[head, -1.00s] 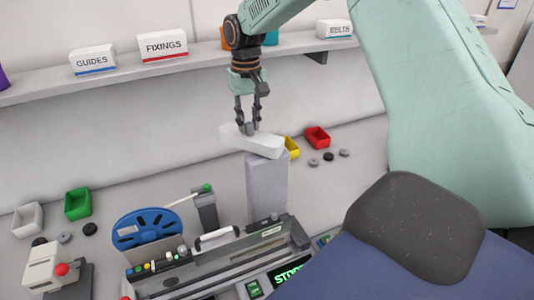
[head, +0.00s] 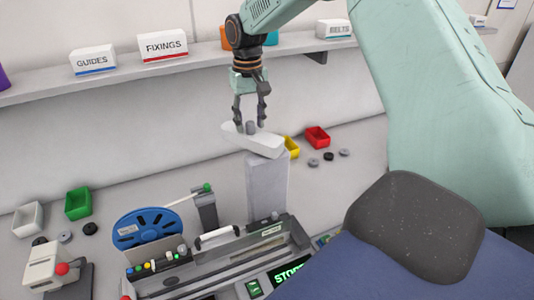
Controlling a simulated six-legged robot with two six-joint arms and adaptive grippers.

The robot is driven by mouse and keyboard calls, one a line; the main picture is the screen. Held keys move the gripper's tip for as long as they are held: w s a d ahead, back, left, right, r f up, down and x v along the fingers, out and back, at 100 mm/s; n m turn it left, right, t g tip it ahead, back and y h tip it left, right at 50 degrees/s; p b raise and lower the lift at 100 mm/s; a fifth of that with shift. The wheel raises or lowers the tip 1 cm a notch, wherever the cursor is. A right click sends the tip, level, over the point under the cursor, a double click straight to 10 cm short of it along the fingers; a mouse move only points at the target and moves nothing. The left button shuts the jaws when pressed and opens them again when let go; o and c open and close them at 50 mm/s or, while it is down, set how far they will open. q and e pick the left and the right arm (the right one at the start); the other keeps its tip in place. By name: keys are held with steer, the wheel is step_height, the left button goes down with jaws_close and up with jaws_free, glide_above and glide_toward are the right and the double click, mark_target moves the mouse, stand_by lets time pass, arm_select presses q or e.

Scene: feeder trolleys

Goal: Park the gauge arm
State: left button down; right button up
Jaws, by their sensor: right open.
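The gauge arm (head: 262,143) is a white, rounded bar on top of a grey post (head: 267,185). It lies across the post top, its free end reaching to the upper left, with a small grey knob (head: 250,128) standing up near that end. My right gripper (head: 250,122) comes down from above with its fingers spread, one on each side of the knob. The fingers look clear of the knob, though the gap is small. My left gripper is out of view.
A feeder with a blue reel (head: 146,229) and a green-tipped lever (head: 207,188) stands in front of the post. A shelf (head: 200,57) with labelled boxes runs behind. Yellow (head: 291,147) and red (head: 317,137) bins sit right of the post.

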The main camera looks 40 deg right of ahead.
mark_target(250, 122)
steer(key=shift+s+d+r, duration=0.1)
steer(key=shift+d+r, duration=0.1)
steer(key=shift+r, duration=1.2)
steer(key=shift+a+r, duration=0.2)
steer(key=shift+r, duration=1.25)
steer(key=shift+d+r, duration=0.15)
steer(key=shift+r, duration=1)
